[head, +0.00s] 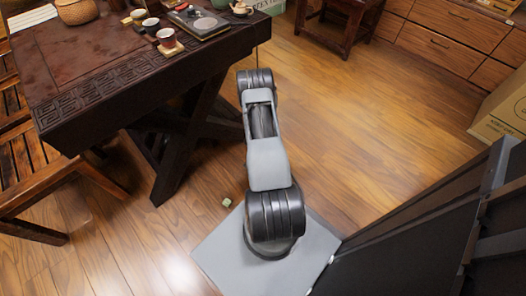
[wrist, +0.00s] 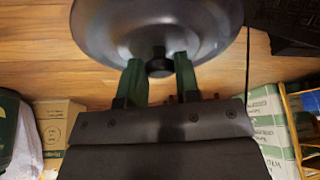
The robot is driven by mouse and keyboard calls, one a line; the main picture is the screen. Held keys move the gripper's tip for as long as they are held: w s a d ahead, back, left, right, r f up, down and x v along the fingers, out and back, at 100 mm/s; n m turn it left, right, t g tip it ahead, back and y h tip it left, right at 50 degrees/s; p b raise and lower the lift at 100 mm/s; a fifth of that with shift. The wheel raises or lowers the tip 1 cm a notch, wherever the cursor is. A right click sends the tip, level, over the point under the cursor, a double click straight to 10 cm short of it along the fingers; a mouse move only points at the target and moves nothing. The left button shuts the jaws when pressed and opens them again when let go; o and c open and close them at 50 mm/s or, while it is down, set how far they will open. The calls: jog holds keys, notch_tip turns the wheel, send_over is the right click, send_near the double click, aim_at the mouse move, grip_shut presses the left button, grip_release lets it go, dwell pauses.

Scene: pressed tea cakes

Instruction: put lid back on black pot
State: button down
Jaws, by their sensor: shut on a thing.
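In the wrist view a round, dark, glossy lid (wrist: 105,28) fills the top middle, cut off by the upper edge. Its small black knob (wrist: 159,67) sits between the two green fingers of my gripper (wrist: 158,72), which are shut on it. The lid is held in the air, with wooden floor seen behind it. In the head view neither my gripper nor the lid shows; only my arm does. I cannot pick out the black pot for certain in either view.
A wooden chair (head: 30,185) is at left. Drawers (head: 445,42) line the back right.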

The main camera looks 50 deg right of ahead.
jog(key=shift+f+b, duration=2.35)
jog(key=shift+f, duration=0.65)
jog(key=shift+a, duration=0.2)
jog(key=shift+f, duration=0.15)
jog(key=shift+c, duration=1.3)
grip_release()
